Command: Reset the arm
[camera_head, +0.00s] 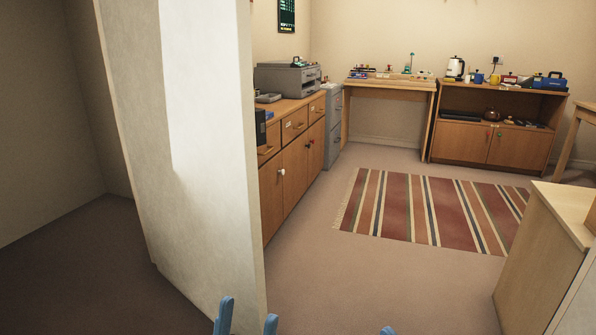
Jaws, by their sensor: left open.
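My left gripper (247,319) shows at the bottom edge, left of centre. Only its two blue fingertips are in view, standing apart with nothing visible between them, so it is open. The rest of it and its arm are below the picture. A small blue tip of my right gripper (387,331) just shows at the bottom edge, further right. Too little of it shows to tell its state.
A pale wall end (190,150) stands close on the left. Beyond it runs a wooden cabinet (297,170). A striped rug (400,208) lies on open floor. A desk (390,84) and a low cupboard (460,142) stand behind. A wooden unit (540,250) is at right.

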